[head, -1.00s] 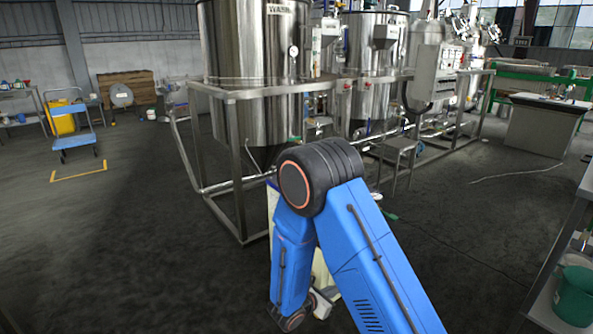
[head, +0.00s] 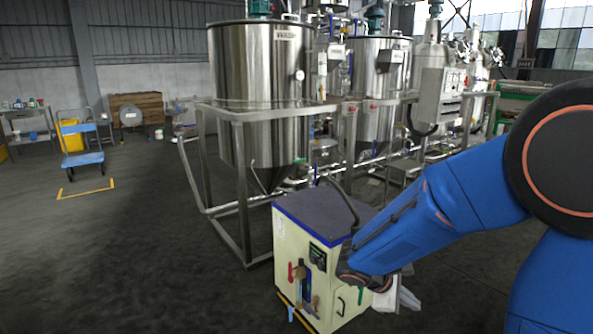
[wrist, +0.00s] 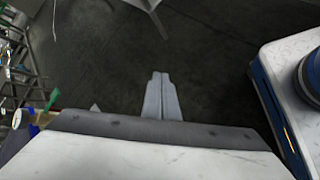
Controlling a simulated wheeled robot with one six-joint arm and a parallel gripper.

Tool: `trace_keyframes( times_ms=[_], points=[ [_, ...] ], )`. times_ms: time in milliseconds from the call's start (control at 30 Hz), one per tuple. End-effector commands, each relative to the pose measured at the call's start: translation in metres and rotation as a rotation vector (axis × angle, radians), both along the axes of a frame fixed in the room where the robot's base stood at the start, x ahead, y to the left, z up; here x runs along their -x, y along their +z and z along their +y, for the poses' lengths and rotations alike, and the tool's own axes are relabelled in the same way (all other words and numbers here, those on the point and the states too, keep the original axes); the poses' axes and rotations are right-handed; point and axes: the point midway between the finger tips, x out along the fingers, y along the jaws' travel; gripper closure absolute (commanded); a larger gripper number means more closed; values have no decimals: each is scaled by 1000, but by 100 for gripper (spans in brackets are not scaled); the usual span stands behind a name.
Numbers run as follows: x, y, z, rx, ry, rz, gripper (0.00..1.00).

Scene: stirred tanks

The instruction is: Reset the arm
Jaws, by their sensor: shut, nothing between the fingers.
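My arm (head: 410,235) is blue with a large black joint at the right edge of the head view. Its forearm slopes down to the left and ends in front of a cream cabinet (head: 290,250). The wrist end is partly hidden in the head view, and the fingers cannot be made out there. In the wrist view my gripper (wrist: 161,75) shows two grey fingers lying together, shut and empty, above dark floor.
The cream cabinet has a dark top and small fittings on its front. Behind it, steel tanks (head: 255,85) stand in a metal frame (head: 240,190). A blue trolley (head: 82,160) is at the left. Open dark floor (head: 110,260) lies in the left foreground.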

Motion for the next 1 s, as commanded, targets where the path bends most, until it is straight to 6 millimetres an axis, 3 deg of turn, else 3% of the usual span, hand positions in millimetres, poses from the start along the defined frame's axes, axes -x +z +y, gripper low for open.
trace_keyframes(
  times_ms=[200, 467, 1000],
  points=[
    [42, 29, -16, -144, -169, -91, 100],
    [90, 54, -22, -325, -355, -201, 100],
    [176, 99, -4, -723, -679, -448, 100]
  ],
)
